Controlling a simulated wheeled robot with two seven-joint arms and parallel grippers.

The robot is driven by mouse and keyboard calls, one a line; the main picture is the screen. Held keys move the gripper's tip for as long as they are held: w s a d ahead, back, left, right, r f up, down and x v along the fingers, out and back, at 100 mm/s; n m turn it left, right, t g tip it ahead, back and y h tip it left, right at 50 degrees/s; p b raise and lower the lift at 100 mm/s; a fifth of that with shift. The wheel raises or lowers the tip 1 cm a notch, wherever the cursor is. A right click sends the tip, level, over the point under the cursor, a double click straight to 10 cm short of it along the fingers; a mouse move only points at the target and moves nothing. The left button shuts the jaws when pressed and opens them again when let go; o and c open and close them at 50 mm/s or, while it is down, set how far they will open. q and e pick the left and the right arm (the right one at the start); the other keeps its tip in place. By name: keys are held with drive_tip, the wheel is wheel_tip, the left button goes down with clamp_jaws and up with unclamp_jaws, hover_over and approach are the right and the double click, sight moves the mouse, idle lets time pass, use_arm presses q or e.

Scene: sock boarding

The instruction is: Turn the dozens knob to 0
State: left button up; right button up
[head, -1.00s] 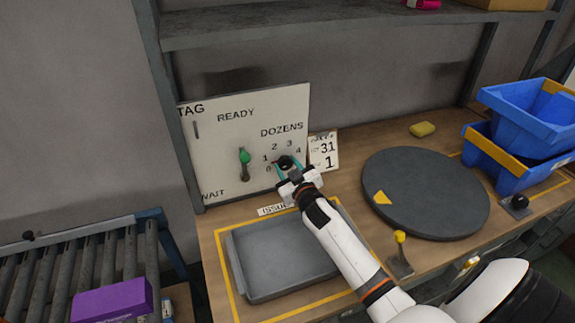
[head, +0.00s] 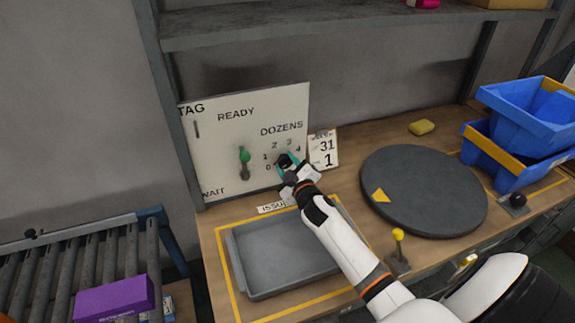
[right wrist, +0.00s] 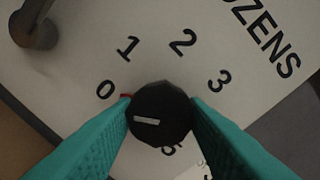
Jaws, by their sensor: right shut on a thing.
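The dozens knob (head: 285,159) is black and sits on the white tag panel (head: 220,160), ringed by numbers. My right gripper (head: 287,165) is shut on it, with one teal finger on each side. In the right wrist view the knob (right wrist: 160,108) is between the fingertips, and its white mark lies left of centre, pointing roughly left. The 0 (right wrist: 105,89) is to the upper left of the mark, with a small red spot beside the knob. The 1, 2 and 3 also show; lower numbers are partly hidden. My left gripper is not in view.
A green-topped lever (head: 244,157) stands on the panel left of the knob. A number card (head: 323,150) stands just right. A grey tray (head: 240,272) lies below, and a dark round turntable (head: 425,190) and blue bins (head: 530,115) are to the right.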

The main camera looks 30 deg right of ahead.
drive_tip(key=o, duration=1)
drive_tip(key=shift+c, duration=0.2)
drive_tip(key=b+v, duration=0.1)
drive_tip(key=v, duration=1.1)
drive_tip(key=shift+s, duration=0.1)
